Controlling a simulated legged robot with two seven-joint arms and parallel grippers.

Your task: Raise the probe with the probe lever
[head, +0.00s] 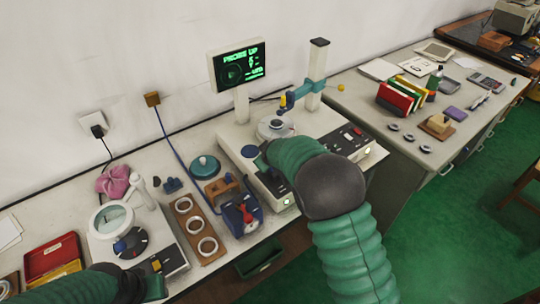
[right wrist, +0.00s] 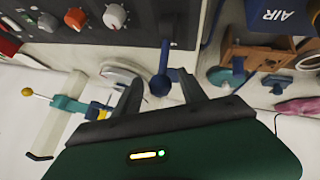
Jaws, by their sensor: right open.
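The probe lever (right wrist: 160,84) is a dark blue stick with a round knob, seen in the right wrist view. My right gripper (right wrist: 158,88) is open, with one finger on each side of the knob; I cannot tell whether either touches it. In the head view my right arm hides most of this gripper. The probe arm (head: 304,91) is blue-teal, on a pale column above the round plate (head: 275,128); it also shows in the right wrist view (right wrist: 70,104). The screen (head: 238,66) reads "PROBE UP". My left gripper (head: 154,288) is at the bottom left, its jaws unclear.
A control panel with knobs (right wrist: 115,16) lies beside the lever. A blue "AIR" unit (right wrist: 280,15) and a wooden stand (right wrist: 262,55) are close by.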

